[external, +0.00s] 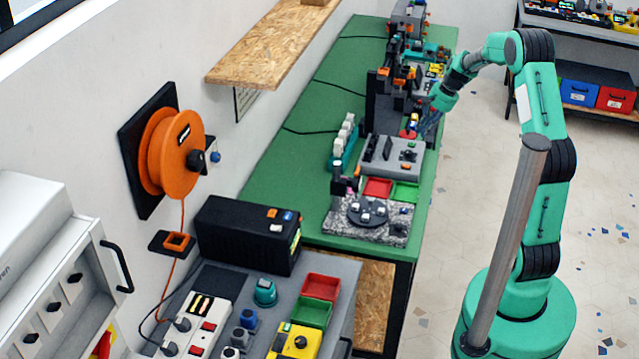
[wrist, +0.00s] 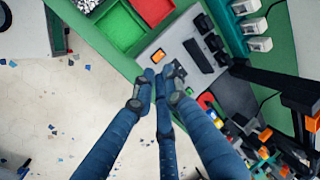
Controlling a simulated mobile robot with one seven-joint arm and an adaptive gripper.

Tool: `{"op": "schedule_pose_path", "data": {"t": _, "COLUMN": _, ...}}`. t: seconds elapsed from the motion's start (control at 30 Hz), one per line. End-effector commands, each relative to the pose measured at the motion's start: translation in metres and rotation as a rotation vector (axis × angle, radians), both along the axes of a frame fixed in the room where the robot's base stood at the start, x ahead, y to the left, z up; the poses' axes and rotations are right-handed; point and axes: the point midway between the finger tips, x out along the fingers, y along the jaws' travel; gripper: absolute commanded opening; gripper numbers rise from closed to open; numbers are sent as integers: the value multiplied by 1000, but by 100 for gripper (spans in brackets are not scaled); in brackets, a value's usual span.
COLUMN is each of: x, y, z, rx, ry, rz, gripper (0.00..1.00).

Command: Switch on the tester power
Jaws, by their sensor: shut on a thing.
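A flat grey unit with black blocks and a small orange part stands on the green bench; it looks like the tester (external: 401,156). It also shows in the wrist view (wrist: 180,35), with its orange part (wrist: 158,56). My gripper (external: 427,132) is low at the unit's far right corner. In the wrist view my gripper's blue fingers (wrist: 162,76) come together over the unit's edge. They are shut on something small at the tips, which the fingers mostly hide. I cannot make out a power switch or its position.
Red (external: 378,187) and green (external: 404,192) trays lie on the unit's near side. A white multi-part block (external: 345,135) is on its left. A dark upright fixture (external: 380,98) stands close behind. The floor right of the bench is open.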

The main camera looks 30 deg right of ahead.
Motion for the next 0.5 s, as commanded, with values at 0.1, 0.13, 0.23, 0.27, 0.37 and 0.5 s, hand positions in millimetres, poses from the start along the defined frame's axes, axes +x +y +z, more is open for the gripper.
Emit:
{"op": "schedule_pose_path", "data": {"t": 0.1, "x": 10, "y": -14, "z": -23, "rx": 20, "ry": 11, "rz": -31, "gripper": 0}}
{"op": "schedule_pose_path", "data": {"t": 0.13, "x": 12, "y": -16, "z": -27, "rx": 24, "ry": 13, "rz": -37, "gripper": 0}}
{"op": "schedule_pose_path", "data": {"t": 0.23, "x": 16, "y": -22, "z": -36, "rx": 32, "ry": 17, "rz": -49, "gripper": 0}}
{"op": "schedule_pose_path", "data": {"t": 0.27, "x": 16, "y": -23, "z": -37, "rx": 33, "ry": 17, "rz": -52, "gripper": 0}}
{"op": "schedule_pose_path", "data": {"t": 0.37, "x": 17, "y": -24, "z": -39, "rx": 35, "ry": 18, "rz": -54, "gripper": 0}}
{"op": "schedule_pose_path", "data": {"t": 0.5, "x": 17, "y": -24, "z": -39, "rx": 35, "ry": 18, "rz": -54, "gripper": 0}}
